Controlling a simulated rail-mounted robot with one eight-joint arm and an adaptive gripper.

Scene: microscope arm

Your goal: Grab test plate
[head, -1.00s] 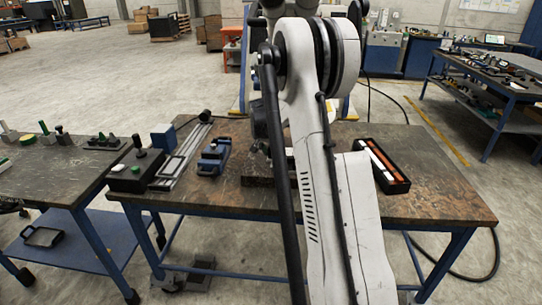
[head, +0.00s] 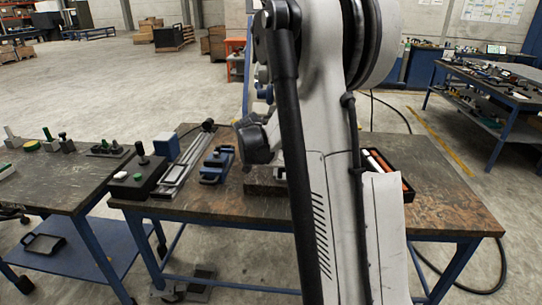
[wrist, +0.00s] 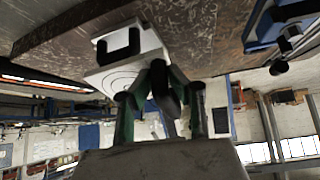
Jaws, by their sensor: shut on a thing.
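The test plate (wrist: 122,76) appears in the wrist view as a white plate with ring marks and a black handle-like part (wrist: 118,42). My gripper (wrist: 160,78), with green fingers, is shut on its near edge. The plate shows against the dark worktable top (wrist: 190,30); I cannot tell whether it touches it. In the head view my arm hides the gripper and most of the plate.
In the head view, a dark slab (head: 262,186) lies on the worktable (head: 440,205). A blue fixture (head: 216,164), a metal rail frame (head: 182,160) and a black control box (head: 138,176) stand left. A black tray with orange inside (head: 403,182) lies right. The table's front right is clear.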

